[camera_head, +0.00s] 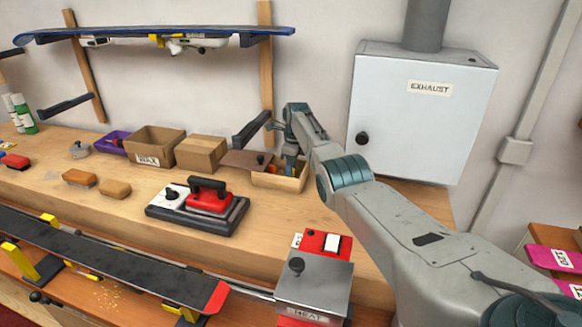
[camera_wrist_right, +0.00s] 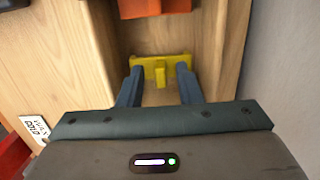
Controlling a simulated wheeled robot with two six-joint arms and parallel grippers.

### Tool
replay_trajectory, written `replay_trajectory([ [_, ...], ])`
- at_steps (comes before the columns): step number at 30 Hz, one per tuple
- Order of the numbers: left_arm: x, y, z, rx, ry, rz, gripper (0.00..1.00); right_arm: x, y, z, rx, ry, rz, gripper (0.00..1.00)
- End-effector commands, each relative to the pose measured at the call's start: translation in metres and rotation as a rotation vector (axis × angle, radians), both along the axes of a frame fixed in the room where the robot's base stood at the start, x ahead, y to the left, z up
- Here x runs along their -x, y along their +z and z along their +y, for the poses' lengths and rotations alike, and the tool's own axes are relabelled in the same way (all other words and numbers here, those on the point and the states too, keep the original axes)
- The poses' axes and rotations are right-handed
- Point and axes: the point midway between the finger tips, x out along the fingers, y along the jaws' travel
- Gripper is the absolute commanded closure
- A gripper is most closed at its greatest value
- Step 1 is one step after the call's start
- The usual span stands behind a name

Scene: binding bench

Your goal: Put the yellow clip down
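The yellow clip (camera_wrist_right: 160,72) lies in a light wooden tray (camera_head: 272,182), seen in the right wrist view just beyond my fingertips. My right gripper (camera_head: 289,168) reaches down into this tray at the back of the bench. Its two dark fingers stand apart, with a clear gap on both sides of the clip's middle tab. The clip's ends show behind the fingertips, and the gripper looks open around the tab. In the head view the clip is not discernible inside the tray. My left gripper is not in view.
An orange block (camera_wrist_right: 140,6) lies near the fingertips in the wrist view. Left of the tray stand cardboard boxes (camera_head: 201,153). A red iron (camera_head: 209,201) is on its dark base in front. The exhaust cabinet (camera_head: 421,115) is to the right. Bare bench lies before the tray.

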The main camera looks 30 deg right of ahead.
Motion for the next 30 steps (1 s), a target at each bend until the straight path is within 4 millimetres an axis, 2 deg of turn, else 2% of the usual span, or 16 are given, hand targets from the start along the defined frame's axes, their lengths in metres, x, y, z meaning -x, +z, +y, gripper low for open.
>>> replay_trajectory([
  [5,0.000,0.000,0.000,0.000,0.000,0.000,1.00,0.000,0.018,-0.001,0.001,0.000,-0.003,0.68],
  [15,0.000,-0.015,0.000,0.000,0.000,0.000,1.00,0.006,0.088,-0.006,0.001,0.000,-0.005,0.68],
  [18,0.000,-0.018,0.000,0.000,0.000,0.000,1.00,0.007,0.103,-0.007,0.000,0.000,-0.003,0.68],
  [24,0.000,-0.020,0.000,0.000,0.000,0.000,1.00,0.008,0.119,-0.008,-0.001,0.000,-0.001,0.68],
  [30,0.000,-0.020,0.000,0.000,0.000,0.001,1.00,0.009,0.121,-0.008,0.000,0.000,0.000,0.68],
])
